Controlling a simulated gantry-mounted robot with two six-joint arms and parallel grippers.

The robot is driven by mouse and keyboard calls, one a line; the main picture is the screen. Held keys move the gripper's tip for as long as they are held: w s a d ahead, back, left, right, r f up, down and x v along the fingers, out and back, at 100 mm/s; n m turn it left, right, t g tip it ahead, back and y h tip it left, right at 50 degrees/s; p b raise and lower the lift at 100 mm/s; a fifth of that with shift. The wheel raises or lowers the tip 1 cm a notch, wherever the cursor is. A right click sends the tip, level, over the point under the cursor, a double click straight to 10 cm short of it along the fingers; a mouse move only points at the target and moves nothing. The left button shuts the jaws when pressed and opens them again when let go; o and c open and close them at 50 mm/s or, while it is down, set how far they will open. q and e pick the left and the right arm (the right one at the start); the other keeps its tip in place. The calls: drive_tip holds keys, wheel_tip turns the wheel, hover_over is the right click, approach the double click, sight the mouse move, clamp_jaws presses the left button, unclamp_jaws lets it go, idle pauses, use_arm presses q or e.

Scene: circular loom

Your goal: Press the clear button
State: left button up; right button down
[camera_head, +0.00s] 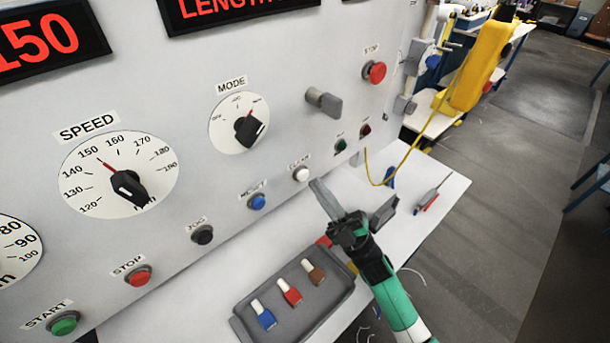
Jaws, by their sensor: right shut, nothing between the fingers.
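The clear button (301,174) is a small white round button under a CLEAR label on the grey control panel (330,55). It sits right of the blue reset button (256,201). My right gripper (318,187) is shut and empty. Its grey fingertips point up-left at the panel, just right of and slightly below the clear button. I cannot tell whether they touch the panel; the white button face is fully visible. My left gripper is not in view.
Other panel controls are the black jog button (202,235), red stop button (138,276), green start button (64,323) and mode knob (250,129). A grey tray (240,318) with colored pieces lies below on the white table (440,205). A yellow cable (408,155) hangs at right.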

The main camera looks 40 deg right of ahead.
idle(0.4)
drive_tip(key=shift+w+b, duration=0.35)
drive_tip(key=shift+w, duration=0.1)
drive_tip(key=shift+w+b, duration=0.4)
drive_tip(key=shift+w, duration=0.05)
idle(0.5)
drive_tip(key=shift+s, duration=0.15)
drive_tip(key=shift+s+p, duration=0.45)
drive_tip(key=shift+s, duration=0.3)
